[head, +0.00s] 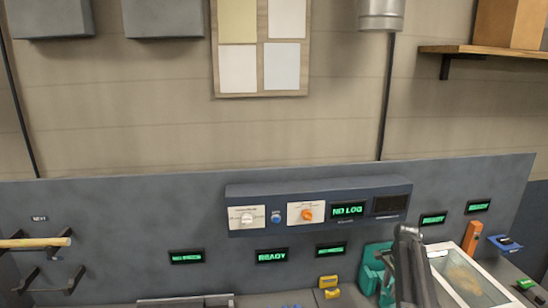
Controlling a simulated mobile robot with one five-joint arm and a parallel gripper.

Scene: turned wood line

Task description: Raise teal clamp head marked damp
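A teal clamp-like part (371,272) stands at the bench's back, low and right of centre in the head view. Its lower part is cut off by the frame edge, and a dark grey upright part, which looks like my arm, stands against its right side. I cannot read a "damp" mark on it, and I cannot tell whether its head is raised or lowered. No gripper fingers can be made out.
A navy control box (320,207) reads "NO LOG" and has an orange knob (307,214). Yellow blocks (328,282) sit left of the teal part. A white-rimmed tray (437,249) and an orange upright piece (471,237) stand to the right. A wooden rod (35,242) rests on brackets at far left.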

